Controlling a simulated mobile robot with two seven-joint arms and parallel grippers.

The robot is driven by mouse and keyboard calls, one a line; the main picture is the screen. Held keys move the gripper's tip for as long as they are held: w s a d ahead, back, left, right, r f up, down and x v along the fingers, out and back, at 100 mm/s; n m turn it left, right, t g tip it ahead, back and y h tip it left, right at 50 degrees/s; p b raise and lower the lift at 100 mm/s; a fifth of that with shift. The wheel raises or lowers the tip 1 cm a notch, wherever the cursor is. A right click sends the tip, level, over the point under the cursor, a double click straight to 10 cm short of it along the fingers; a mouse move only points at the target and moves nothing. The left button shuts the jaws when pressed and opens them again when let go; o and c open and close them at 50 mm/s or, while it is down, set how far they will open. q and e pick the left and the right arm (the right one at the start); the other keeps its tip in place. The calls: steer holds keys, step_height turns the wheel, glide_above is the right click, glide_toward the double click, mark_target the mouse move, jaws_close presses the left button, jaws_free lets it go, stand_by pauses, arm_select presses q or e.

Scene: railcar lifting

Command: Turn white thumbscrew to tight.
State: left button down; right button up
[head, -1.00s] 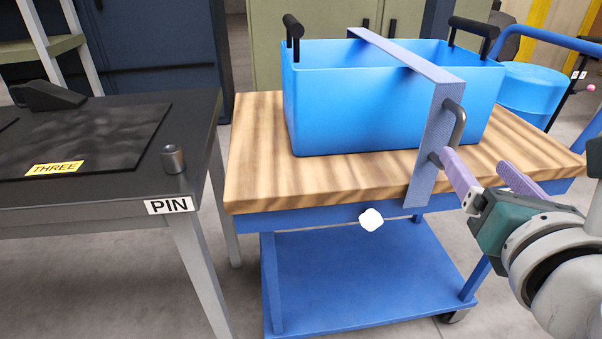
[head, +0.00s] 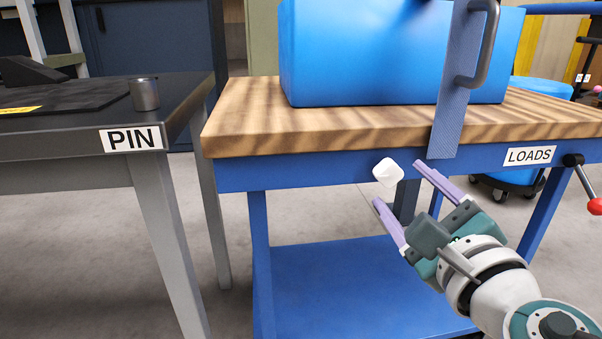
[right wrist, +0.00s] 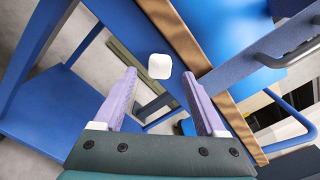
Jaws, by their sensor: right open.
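The white thumbscrew (head: 388,172) is a rounded, squarish knob on the blue front rail of the cart, just below the wooden top. My right gripper (head: 396,183) is open, with its two lilac fingers pointing up and left toward the knob in the head view. In the right wrist view the thumbscrew (right wrist: 159,66) shows beyond and between the open fingertips (right wrist: 160,75). I see no contact, and the fingers look empty. My left gripper is in neither view.
A blue bin (head: 370,60) stands on the wooden cart top (head: 300,130), with a blue strap (head: 446,125) and grey handle (head: 480,50) hanging in front. A red-tipped lever (head: 594,205) is at the right. A black table (head: 60,140) with a PIN label stands left.

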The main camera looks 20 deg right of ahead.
mark_target(390, 175)
steer(key=x, duration=0.4)
steer(key=shift+w+d, duration=0.1)
steer(key=shift+w, duration=0.05)
jaws_close()
stand_by(0.5)
